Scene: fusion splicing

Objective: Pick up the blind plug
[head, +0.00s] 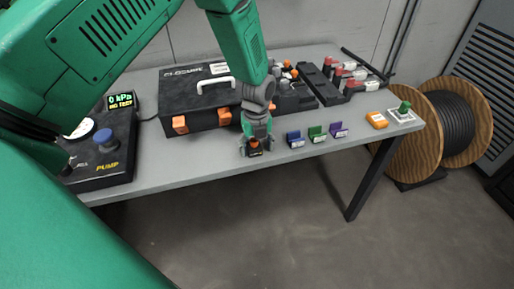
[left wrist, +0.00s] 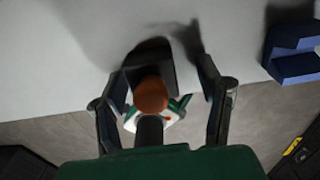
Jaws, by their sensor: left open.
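A small plug with a rounded orange top (head: 254,143), which looks like the blind plug, sits at a small black holder (head: 256,152) near the table's front edge. In the left wrist view its orange top (left wrist: 151,94) shows in front of the black holder (left wrist: 152,62). My left gripper (head: 257,150) is open, pointing down, with its fingers on either side of the plug. In the left wrist view there are gaps between the plug and both fingers (left wrist: 160,100). The plug's lower part is partly hidden. My right gripper is not in view.
Blue (head: 295,139), green (head: 317,133) and purple (head: 338,130) holders stand to the right. A black case (head: 195,92) is behind, a pump unit (head: 105,150) at left. An orange block (head: 377,120) and green-topped piece (head: 404,106) are at the right end.

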